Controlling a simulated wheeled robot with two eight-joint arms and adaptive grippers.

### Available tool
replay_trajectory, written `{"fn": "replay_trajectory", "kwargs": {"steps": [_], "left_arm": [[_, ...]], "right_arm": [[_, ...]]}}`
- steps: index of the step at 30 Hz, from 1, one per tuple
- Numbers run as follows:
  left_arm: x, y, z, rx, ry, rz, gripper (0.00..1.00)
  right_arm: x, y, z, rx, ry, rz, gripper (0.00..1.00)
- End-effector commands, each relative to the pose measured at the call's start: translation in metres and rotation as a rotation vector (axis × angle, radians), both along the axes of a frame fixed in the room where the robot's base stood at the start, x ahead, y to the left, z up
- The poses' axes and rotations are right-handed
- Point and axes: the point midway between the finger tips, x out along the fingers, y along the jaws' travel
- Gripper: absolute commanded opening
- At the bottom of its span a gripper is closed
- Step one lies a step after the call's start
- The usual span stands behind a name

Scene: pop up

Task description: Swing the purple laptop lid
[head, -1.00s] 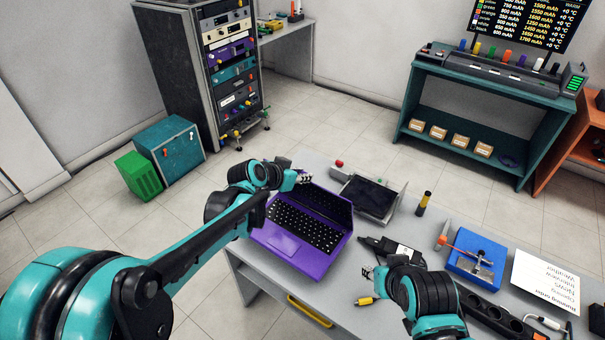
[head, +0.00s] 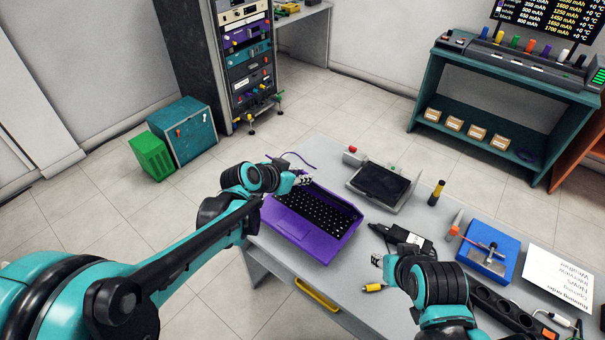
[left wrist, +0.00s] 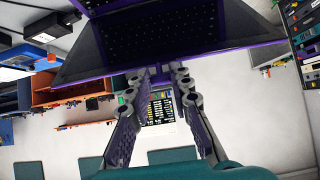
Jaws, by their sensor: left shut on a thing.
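The purple laptop (head: 298,236) lies open on the grey table, its black keyboard facing up. Its lid (head: 335,197) stands along the far edge and shows as a narrow purple strip in the head view. My left gripper (head: 303,179) is at the left end of the lid. In the left wrist view, its fingers (left wrist: 158,76) close on the purple edge of the lid (left wrist: 220,53), whose dark panel fills the top.
A grey device with a dark screen (head: 380,184) stands right behind the laptop. A black tool (head: 403,240), a yellow-tipped connector (head: 374,287), a blue fixture (head: 487,250) and a white sheet (head: 558,279) occupy the right of the table (head: 335,268).

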Motion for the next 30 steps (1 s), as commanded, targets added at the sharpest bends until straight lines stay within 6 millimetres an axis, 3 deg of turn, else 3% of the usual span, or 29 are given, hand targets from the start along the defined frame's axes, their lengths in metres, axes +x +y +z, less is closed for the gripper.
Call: {"fn": "replay_trajectory", "kwargs": {"steps": [8,30], "left_arm": [[-0.005,0.004,-0.005,-0.001,0.000,0.002,0.02],[-0.044,0.031,-0.043,0.000,0.001,0.001,0.02]], "right_arm": [[0.000,0.000,-0.004,0.000,0.000,0.000,0.36],[0.000,0.000,-0.028,0.000,0.000,0.000,0.36]]}}
